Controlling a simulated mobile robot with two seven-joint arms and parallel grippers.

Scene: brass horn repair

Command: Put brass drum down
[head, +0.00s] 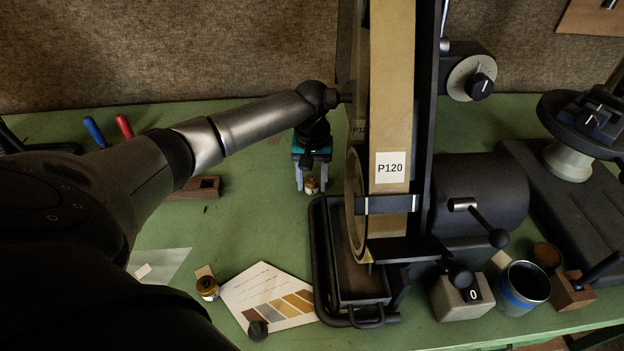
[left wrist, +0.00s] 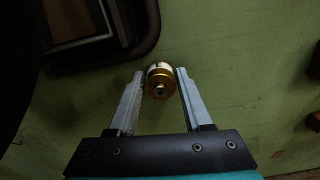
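The small brass drum (head: 312,187) stands on the green bench top, left of the belt grinder, in the head view. My left gripper (head: 312,189) points down over it with one finger on either side. In the left wrist view the drum (left wrist: 160,84) is between the fingertips of the left gripper (left wrist: 160,72), with narrow gaps beside it. The fingers look open around the drum, not pressed on it. My right gripper is in neither view.
The belt grinder (head: 392,100) stands close to the right of my left gripper. A similar small brass piece (head: 207,287) is beside a colour-swatch card (head: 265,290) at the front. A wooden block (head: 197,188) lies to the left. Bare bench surrounds the drum's left side.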

